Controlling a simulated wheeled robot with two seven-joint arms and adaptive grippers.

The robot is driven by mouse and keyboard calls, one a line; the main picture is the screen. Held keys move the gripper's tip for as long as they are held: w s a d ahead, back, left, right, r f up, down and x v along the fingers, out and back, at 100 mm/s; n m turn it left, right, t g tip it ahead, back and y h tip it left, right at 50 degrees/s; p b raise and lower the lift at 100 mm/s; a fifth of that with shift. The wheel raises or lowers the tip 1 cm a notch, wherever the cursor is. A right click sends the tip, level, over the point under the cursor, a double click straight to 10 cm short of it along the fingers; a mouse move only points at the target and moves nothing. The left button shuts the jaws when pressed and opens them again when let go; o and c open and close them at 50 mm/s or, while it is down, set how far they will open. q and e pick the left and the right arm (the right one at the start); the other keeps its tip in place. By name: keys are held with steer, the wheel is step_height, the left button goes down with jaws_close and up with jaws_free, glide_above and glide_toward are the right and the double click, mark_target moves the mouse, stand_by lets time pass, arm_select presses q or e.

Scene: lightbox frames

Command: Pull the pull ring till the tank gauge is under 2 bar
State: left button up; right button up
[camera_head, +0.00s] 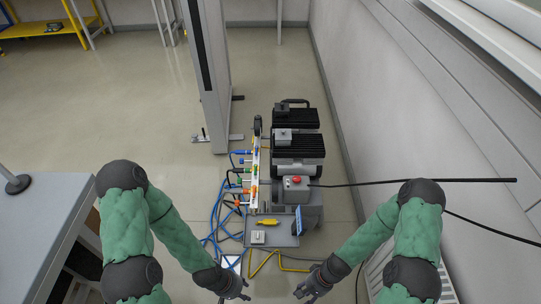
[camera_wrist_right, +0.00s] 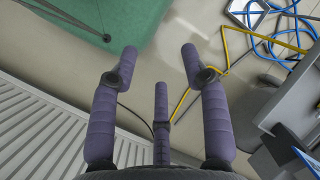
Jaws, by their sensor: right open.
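A grey and black machine (camera_head: 298,146), likely holding the tank, stands on the floor ahead, with a red button (camera_head: 296,180) on a grey box. I cannot make out the pull ring or the tank gauge at this size. My left gripper (camera_head: 240,293) is low in the head view, left of the machine's near end; its fingers are too small to read. My right gripper (camera_head: 304,293) is low and right of the machine's near end. In the right wrist view it is open (camera_wrist_right: 158,62) and empty, its purple fingers spread above the floor.
Blue hoses (camera_head: 215,238) and a yellow hose (camera_head: 268,262) lie around the machine's near end. A black rod (camera_head: 430,182) crosses at the right. A white ribbed radiator (camera_wrist_right: 40,125) is beside my right gripper. A grey table (camera_head: 45,215) is at the left.

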step_height(320, 180, up, 7)
steer(key=a+n+t, duration=0.2)
steer(key=shift+s+a+n+t+h, duration=0.15)
steer(key=shift+a+n+t+h, duration=0.15)
steer(key=shift+n+h, duration=0.1)
steer(key=shift+f, duration=0.1)
steer(key=shift+c, duration=0.7)
steer(key=shift+a, duration=0.1)
